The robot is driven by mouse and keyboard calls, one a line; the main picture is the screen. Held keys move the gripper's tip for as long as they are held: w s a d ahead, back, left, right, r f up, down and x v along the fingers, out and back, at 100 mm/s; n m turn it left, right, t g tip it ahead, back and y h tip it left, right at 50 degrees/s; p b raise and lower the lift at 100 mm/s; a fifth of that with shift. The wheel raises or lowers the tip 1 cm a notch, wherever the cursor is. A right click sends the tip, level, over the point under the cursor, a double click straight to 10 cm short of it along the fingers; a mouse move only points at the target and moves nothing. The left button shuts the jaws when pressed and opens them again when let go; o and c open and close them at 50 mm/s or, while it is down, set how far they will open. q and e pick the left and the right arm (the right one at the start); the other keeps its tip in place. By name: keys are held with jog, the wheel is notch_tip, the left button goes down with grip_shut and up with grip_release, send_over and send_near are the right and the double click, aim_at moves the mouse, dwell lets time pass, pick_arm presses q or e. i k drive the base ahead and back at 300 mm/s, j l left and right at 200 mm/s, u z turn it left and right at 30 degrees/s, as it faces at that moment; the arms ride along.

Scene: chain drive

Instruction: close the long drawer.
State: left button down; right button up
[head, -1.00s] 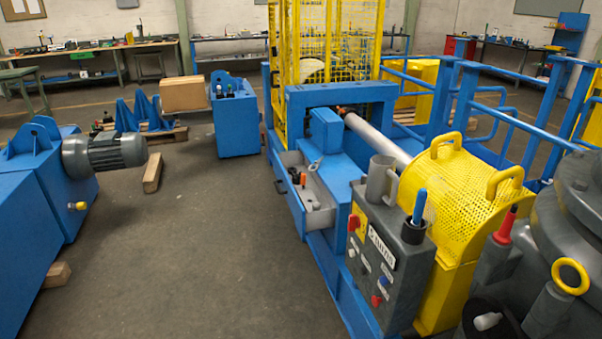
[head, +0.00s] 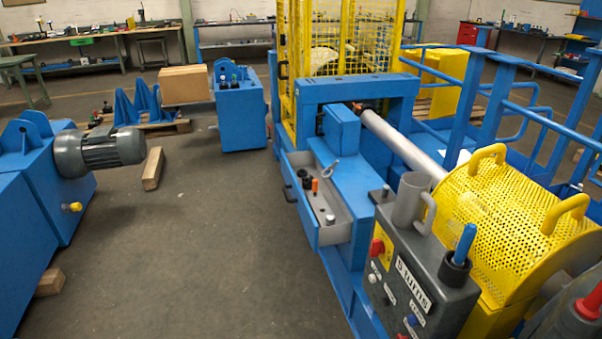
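The long drawer (head: 301,213) stands open on the left side of the blue machine (head: 362,188). It is a long blue-fronted tray with a grey inside, and it sticks out to the left over the floor. A dark handle (head: 288,193) sits on its front. Small items lie in it, among them an orange piece (head: 315,186) and dark parts. Neither of my grippers shows in the head view, so their state is hidden.
A grey control box (head: 415,283) and a yellow perforated guard (head: 505,225) stand at the near right. A grey motor on a blue housing (head: 98,150) is at the left. A wooden block (head: 153,168) lies on the floor. The floor between the left housing and the drawer is clear.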

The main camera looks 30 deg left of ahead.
aim_at(318, 237)
jog(key=i+j+z, duration=0.1)
jog(key=i+j, duration=0.6)
jog(key=j, duration=0.2)
jog(key=i+j+z, duration=0.15)
jog(key=i+j, duration=0.2)
jog(key=j, duration=0.15)
jog(key=i+j, duration=0.25)
jog(key=j, duration=0.15)
jog(key=i+j, duration=0.5)
jog(key=j, duration=0.25)
